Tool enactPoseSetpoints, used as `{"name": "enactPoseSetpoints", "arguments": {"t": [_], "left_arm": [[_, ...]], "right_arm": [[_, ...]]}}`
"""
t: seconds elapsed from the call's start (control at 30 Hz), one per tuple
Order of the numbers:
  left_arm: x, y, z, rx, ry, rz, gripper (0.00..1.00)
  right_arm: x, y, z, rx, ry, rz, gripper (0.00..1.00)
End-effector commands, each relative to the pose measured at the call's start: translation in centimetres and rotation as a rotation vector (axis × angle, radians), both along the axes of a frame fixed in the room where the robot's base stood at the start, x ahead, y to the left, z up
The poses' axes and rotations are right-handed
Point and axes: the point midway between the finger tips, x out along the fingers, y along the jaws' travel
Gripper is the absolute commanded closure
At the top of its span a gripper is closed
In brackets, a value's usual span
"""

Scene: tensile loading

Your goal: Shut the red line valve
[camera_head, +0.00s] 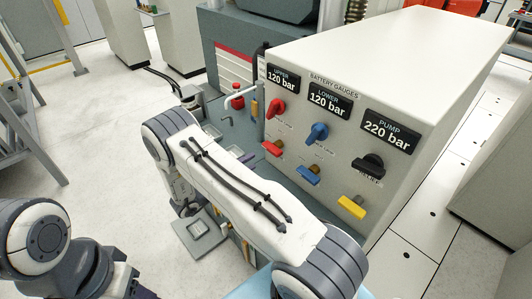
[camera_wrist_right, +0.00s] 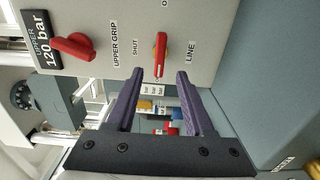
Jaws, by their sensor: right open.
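The red line valve lever (camera_head: 271,148) is on the front of the white gauge cabinet, below the red upper grip knob (camera_head: 276,107). In the right wrist view the lever (camera_wrist_right: 160,52) stands near the LINE label, with SHUT printed to its left.
A blue lever (camera_head: 308,175) and a yellow lever (camera_head: 352,207) sit in the same row, right of the red one. Blue (camera_head: 318,132) and black (camera_head: 369,166) knobs are above them. The red knob (camera_wrist_right: 73,46) is beside my fingers in the wrist view.

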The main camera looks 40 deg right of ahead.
Motion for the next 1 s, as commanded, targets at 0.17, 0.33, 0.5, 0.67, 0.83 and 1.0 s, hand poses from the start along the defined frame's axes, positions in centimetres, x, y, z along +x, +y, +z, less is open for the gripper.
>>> {"name": "enactPoseSetpoints", "arguments": {"t": [0.17, 0.33, 0.5, 0.67, 0.83, 1.0], "left_arm": [[0.0, 0.0, 0.0, 0.0, 0.0, 0.0, 0.5], [0.0, 0.0, 0.0, 0.0, 0.0, 0.0, 0.5], [0.0, 0.0, 0.0, 0.0, 0.0, 0.0, 0.5], [0.0, 0.0, 0.0, 0.0, 0.0, 0.0, 0.5], [0.0, 0.0, 0.0, 0.0, 0.0, 0.0, 0.5], [0.0, 0.0, 0.0, 0.0, 0.0, 0.0, 0.5]], "right_arm": [[0.1, -3.7, 0.0, 0.001, -0.001, -0.005, 0.47], [0.5, -6.4, 0.0, 0.002, -0.003, -0.001, 0.47], [0.6, -7.9, 0.0, 0.003, -0.003, 0.001, 0.47], [0.7, -8.2, 0.0, 0.003, -0.003, 0.003, 0.47], [0.7, -8.2, 0.0, 0.003, -0.003, 0.003, 0.47], [0.7, -8.2, 0.0, 0.003, -0.003, 0.003, 1.0]]}}
